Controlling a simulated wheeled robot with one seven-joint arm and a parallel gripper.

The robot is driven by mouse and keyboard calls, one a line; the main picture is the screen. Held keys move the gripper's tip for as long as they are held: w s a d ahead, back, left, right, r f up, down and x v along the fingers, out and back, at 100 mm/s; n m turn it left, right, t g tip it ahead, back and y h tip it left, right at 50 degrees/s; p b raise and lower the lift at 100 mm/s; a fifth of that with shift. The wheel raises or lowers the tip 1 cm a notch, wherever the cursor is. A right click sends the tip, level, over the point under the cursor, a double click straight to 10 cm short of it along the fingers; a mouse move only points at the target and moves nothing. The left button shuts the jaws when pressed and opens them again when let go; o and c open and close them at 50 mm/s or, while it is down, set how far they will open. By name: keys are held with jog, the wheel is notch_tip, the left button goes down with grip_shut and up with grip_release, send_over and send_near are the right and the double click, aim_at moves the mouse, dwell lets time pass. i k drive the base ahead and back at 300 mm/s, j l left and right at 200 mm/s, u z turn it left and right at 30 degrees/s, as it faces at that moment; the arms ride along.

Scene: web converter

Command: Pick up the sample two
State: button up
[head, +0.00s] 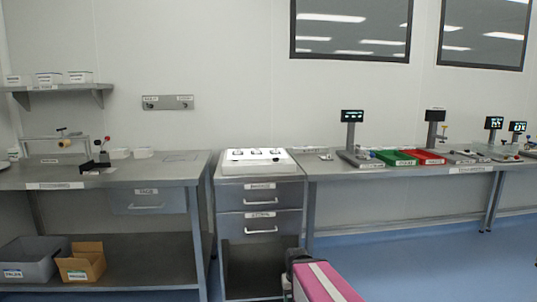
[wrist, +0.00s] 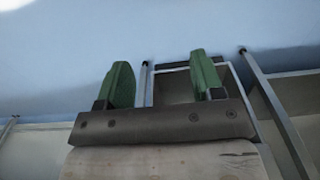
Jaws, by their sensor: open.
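I cannot make out which object is sample two. A white tray (head: 258,161) with several small items on it stands on the drawer cabinet, and their labels are too small to read. My gripper (wrist: 160,85) shows in the wrist view with its two green fingers apart and nothing between them. Beyond the fingers are blue floor and metal furniture legs. In the head view, only part of my arm shows at the bottom centre, and the gripper is not seen there.
Grey benches stand left (head: 150,172) and right (head: 330,170) of the drawer cabinet (head: 261,205). A green bin (head: 396,158) and a red bin (head: 424,157) sit on the right bench. A cardboard box (head: 82,264) and grey crate (head: 35,258) are on the lower left shelf. The blue floor (head: 430,262) at right is clear.

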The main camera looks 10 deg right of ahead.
aim_at(257, 151)
jog(key=i+z, duration=0.2)
jog(key=z, duration=0.2)
jog(key=i+z, duration=0.2)
jog(key=z, duration=0.2)
jog(key=i+z, duration=0.2)
jog(key=z, duration=0.15)
jog(key=i+l+z, duration=0.1)
jog(key=i+z, duration=0.15)
jog(key=z, duration=0.25)
jog(key=i+z, duration=0.2)
jog(key=z, duration=0.3)
jog(key=i+l, duration=0.1)
jog(key=i, duration=0.7)
jog(key=i+u, duration=0.2)
jog(key=u, duration=0.2)
jog(key=i+u, duration=0.25)
jog(key=u, duration=0.15)
jog(key=i+l+u, duration=0.1)
jog(key=u, duration=0.3)
jog(key=i+l+u, duration=0.25)
jog(key=u, duration=2.15)
